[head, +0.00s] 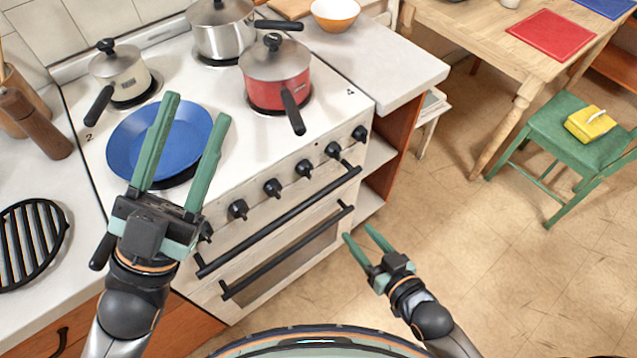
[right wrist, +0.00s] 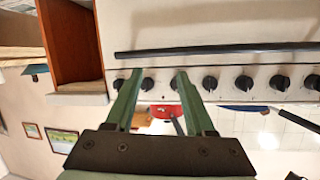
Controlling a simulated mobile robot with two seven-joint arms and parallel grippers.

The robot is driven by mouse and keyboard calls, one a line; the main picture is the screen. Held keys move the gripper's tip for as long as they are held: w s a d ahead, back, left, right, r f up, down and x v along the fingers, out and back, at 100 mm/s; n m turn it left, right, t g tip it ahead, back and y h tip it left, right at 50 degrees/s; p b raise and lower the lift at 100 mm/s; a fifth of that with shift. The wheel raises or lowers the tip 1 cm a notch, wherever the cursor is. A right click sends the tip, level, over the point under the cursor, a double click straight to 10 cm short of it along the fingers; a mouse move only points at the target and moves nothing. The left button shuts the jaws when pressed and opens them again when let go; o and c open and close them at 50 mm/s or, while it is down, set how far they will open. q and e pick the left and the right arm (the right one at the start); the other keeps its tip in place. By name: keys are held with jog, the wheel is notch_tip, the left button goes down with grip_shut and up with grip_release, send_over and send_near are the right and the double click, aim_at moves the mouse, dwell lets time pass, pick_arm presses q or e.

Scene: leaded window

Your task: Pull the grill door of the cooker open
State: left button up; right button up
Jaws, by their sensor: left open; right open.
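The cream cooker (head: 225,60) stands at the left in the head view. Its grill door (head: 272,243) is the upper front panel below the knobs and looks shut. Its long black bar handle (head: 280,221) also crosses the top of the right wrist view (right wrist: 225,48). My right gripper (head: 358,232) is open and empty, in front of the cooker's right end and apart from the handle. In the right wrist view, its fingers (right wrist: 156,75) show below the handle and in front of the knobs.
A lower door handle (head: 290,253) runs below the grill door. Several black knobs (head: 272,188) line the front. Floor right of the cooker is clear up to the green chair (head: 565,135).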

aim_at(310, 175)
jog(key=w+a+r+y, duration=0.1)
jog(key=w+a, duration=0.2)
jog(key=w+a+r+t+y, duration=0.1)
jog(key=w+a+r, duration=0.1)
jog(key=w+a, duration=0.1)
jog(key=w+a+r+n+y, duration=0.1)
jog(key=w+a, duration=0.1)
jog(key=w, duration=0.2)
jog(key=shift+w+a+r+t+b, duration=0.2)
jog(key=shift+w+a+t+b, duration=0.1)
jog(key=shift+w+a+b, duration=0.1)
jog(key=shift+s+d, duration=0.1)
